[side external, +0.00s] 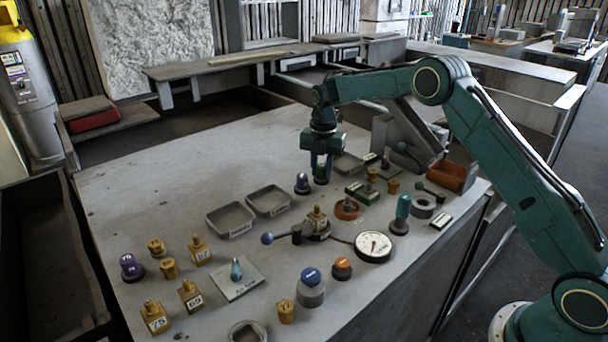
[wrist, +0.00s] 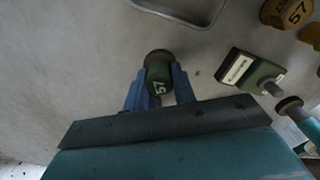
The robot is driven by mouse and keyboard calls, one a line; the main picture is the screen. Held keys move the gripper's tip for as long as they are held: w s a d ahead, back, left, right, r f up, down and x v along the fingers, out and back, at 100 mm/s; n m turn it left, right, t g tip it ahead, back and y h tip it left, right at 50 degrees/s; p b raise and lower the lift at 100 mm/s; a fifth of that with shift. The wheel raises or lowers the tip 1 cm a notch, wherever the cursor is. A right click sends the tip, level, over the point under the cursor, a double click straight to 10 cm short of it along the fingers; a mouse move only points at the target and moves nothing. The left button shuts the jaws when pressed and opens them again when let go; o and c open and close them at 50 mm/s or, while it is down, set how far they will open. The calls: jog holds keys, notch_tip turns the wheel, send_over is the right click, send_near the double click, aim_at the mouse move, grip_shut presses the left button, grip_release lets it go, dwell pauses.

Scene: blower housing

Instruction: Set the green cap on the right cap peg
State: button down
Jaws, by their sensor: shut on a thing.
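A dark round base (wrist: 158,56) shows at the cap's far end in the wrist view. I cannot tell whether the cap is seated on it.
A green block with a white label (wrist: 250,72) lies right of the gripper. Two empty grey trays (side external: 231,220) (side external: 269,201) are to the left. Yellow numbered weights (side external: 199,250), a dial gauge (side external: 373,246) and an orange bin (side external: 452,177) also stand on the table. The far-left table is clear.

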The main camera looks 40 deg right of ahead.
jog(key=shift+f, duration=0.1)
jog(key=c, duration=0.7)
grip_release()
jog(key=shift+o, duration=0.2)
jog(key=shift+r, duration=3.75)
